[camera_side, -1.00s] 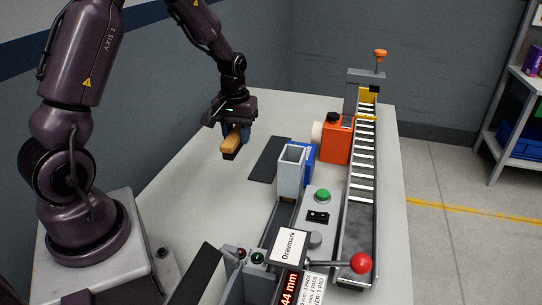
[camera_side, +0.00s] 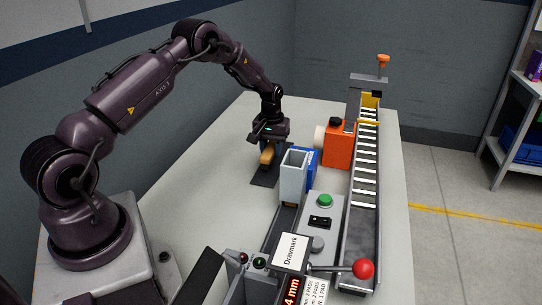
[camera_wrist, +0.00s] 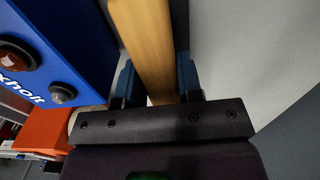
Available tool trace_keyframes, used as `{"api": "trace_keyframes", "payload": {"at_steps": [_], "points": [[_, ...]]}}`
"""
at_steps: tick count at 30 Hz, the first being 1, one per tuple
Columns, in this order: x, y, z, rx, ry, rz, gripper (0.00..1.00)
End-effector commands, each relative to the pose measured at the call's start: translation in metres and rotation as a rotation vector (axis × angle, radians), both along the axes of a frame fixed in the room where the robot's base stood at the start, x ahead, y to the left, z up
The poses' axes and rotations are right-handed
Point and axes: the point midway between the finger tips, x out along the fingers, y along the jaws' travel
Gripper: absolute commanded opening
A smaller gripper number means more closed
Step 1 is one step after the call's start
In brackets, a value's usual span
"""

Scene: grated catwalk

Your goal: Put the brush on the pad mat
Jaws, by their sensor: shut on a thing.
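The brush (camera_side: 266,156) has a tan wooden body and is held between the fingers of my gripper (camera_side: 270,145). The pad mat (camera_side: 263,180) is a flat dark strip on the table; the brush and gripper hide part of it. The brush is over the mat or low against it; I cannot tell whether they touch. In the wrist view, the brush (camera_wrist: 150,50) runs up between the two blue fingers of my gripper (camera_wrist: 156,80). Its bristles are hidden there.
A pale grey open-topped box (camera_side: 292,175) with a blue unit (camera_side: 312,165) behind it stands just right of the mat. An orange container (camera_side: 339,150) and a ladder-like conveyor (camera_side: 366,160) lie farther right. The table left of the mat is clear.

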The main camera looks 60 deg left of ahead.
Motion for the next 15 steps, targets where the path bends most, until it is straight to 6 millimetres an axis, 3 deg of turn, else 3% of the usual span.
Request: {"api": "trace_keyframes", "payload": {"at_steps": [5,15], "points": [[-0.001,-0.001,-0.027,-0.002,0.004,0.001,0.1],[-0.001,-0.001,-0.03,-0.001,0.001,0.0,0.1]]}}
